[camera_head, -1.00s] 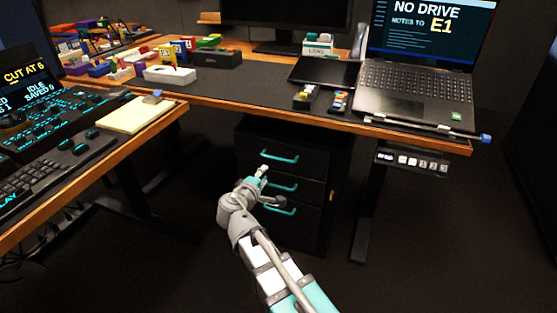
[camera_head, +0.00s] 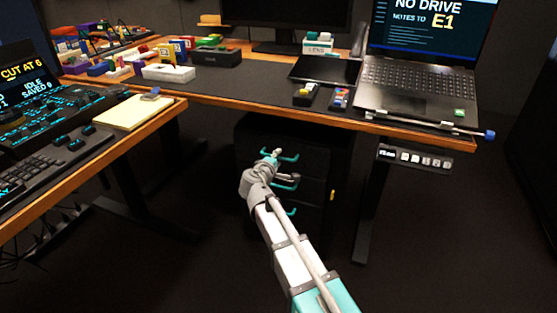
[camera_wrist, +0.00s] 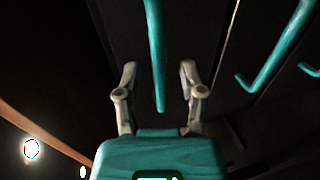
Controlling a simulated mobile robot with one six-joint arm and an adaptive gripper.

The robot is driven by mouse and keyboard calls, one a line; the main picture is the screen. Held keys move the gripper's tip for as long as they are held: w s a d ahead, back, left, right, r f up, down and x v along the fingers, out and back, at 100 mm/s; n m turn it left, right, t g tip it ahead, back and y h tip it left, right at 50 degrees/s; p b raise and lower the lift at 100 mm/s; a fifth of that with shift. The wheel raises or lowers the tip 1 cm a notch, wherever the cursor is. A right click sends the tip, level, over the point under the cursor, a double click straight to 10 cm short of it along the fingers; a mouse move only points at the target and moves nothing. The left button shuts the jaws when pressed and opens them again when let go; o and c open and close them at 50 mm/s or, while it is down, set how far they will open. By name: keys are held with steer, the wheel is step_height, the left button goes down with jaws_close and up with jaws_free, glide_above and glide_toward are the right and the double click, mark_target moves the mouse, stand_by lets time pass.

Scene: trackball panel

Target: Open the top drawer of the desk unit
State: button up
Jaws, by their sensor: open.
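The desk unit is a black drawer cabinet (camera_head: 312,165) under the desk, with teal bar handles on its front. The top drawer's handle (camera_head: 291,157) is partly hidden behind my gripper (camera_head: 275,153). In the wrist view my gripper (camera_wrist: 157,70) is open, with one grey finger on each side of a teal handle (camera_wrist: 155,45), which appears to be the top one. I see no finger touching it; the exact depth is hard to tell. The drawers look shut.
The middle handle (camera_head: 286,186) is partly beside my wrist; the lower handle (camera_head: 291,212) is near my forearm. The desk edge (camera_head: 330,118) overhangs the cabinet. A desk leg (camera_head: 368,210) stands to its right. A second desk (camera_head: 120,145) is at the left.

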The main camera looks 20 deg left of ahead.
steer(key=shift+w+f, duration=0.1)
steer(key=shift+w, duration=0.5)
jaws_close()
